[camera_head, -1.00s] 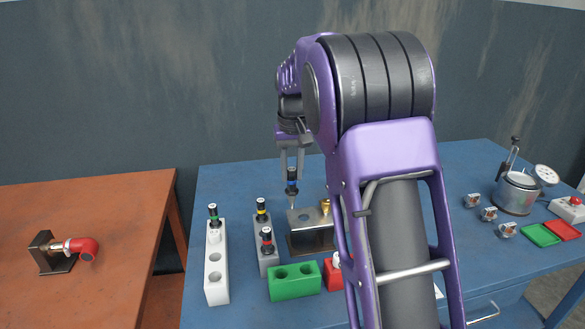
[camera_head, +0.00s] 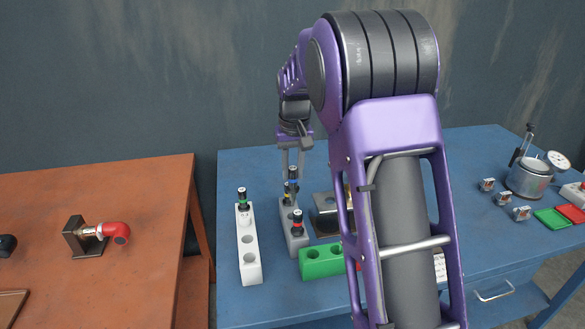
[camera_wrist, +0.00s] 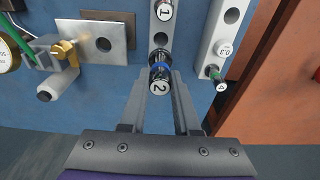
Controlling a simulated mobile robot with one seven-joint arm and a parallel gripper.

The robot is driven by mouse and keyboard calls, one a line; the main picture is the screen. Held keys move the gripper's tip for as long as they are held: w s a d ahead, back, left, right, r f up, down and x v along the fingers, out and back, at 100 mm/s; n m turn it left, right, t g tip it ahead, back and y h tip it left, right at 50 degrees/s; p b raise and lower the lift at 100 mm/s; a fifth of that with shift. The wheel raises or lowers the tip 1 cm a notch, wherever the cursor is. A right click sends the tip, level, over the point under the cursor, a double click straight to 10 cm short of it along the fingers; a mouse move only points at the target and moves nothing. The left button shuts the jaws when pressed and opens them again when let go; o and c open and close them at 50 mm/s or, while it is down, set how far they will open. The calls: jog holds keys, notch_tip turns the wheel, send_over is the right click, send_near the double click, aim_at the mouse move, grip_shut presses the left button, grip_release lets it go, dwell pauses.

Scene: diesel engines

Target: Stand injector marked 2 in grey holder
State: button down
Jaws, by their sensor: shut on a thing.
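The injector marked 2 (camera_wrist: 159,87), dark with a blue band, is in my gripper (camera_wrist: 161,76); its numbered cap faces the wrist camera. In the head view the injector (camera_head: 293,174) looks upright at the back end of the grey holder (camera_head: 295,243). My gripper (camera_head: 293,162) is shut on it from above. Whether its tip is above the holder or in a hole is hidden. An empty hole (camera_wrist: 160,40) shows beside the injector marked 1 (camera_wrist: 164,10).
A white holder (camera_head: 248,262) with a green-banded injector (camera_head: 242,196) stands left of the grey one. A green holder (camera_head: 318,262) lies in front, and a steel block with a hole (camera_head: 325,212) is close on the right. My arm hides the table's middle.

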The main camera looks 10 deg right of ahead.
aim_at(293, 188)
jog(key=shift+f+b, duration=2.75)
jog(key=shift+f, duration=0.35)
jog(key=shift+f+b, duration=0.75)
jog(key=shift+f, duration=0.55)
jog(key=shift+f, duration=0.1)
jog(key=shift+c, duration=1.2)
grip_release()
jog(key=shift+r+p, duration=3.4)
jog(key=shift+r, duration=0.6)
